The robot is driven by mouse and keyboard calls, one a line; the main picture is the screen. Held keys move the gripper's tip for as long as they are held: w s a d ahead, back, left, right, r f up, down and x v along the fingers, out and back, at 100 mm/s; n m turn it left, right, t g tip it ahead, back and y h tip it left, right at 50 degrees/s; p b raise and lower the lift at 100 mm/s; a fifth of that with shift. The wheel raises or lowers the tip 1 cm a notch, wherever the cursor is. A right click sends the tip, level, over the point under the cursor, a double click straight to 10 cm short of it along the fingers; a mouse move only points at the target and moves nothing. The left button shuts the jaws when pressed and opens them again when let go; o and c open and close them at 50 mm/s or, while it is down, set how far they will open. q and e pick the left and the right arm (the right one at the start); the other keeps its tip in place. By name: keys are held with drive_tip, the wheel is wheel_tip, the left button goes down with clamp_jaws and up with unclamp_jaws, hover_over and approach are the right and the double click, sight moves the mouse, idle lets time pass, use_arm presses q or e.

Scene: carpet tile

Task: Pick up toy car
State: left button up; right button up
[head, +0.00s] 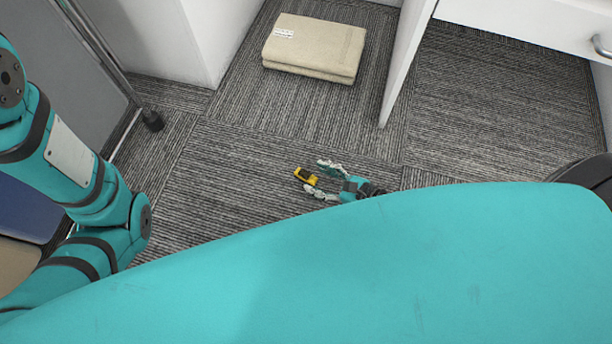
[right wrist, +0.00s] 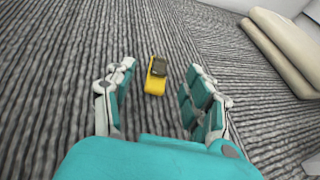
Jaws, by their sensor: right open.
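The toy car (head: 306,176) is small and yellow with a dark top, and it lies on the grey carpet tile. In the right wrist view the car (right wrist: 156,77) shows ahead, between the lines of the two fingers and just past their tips. My right gripper (head: 323,179) is open, with its fingertips close to the car's right side in the head view. In the right wrist view the gripper (right wrist: 158,80) has nothing between its fingers. I cannot tell its height above the carpet. My left arm shows at the left of the head view, but its gripper is not in view.
A folded beige towel (head: 314,48) lies on the carpet behind the car; it also shows at the upper right in the right wrist view (right wrist: 285,50). White furniture panels (head: 408,60) stand at the back. A grey partition (head: 70,75) stands at the left. The carpet around the car is clear.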

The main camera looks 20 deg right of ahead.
sight(307, 175)
drive_tip(key=x, duration=0.3)
drive_tip(key=shift+w+a+f+b, duration=0.1)
drive_tip(key=shift+w+f+b, duration=0.15)
drive_tip(key=shift+b, duration=0.15)
drive_tip(key=c, duration=1.1)
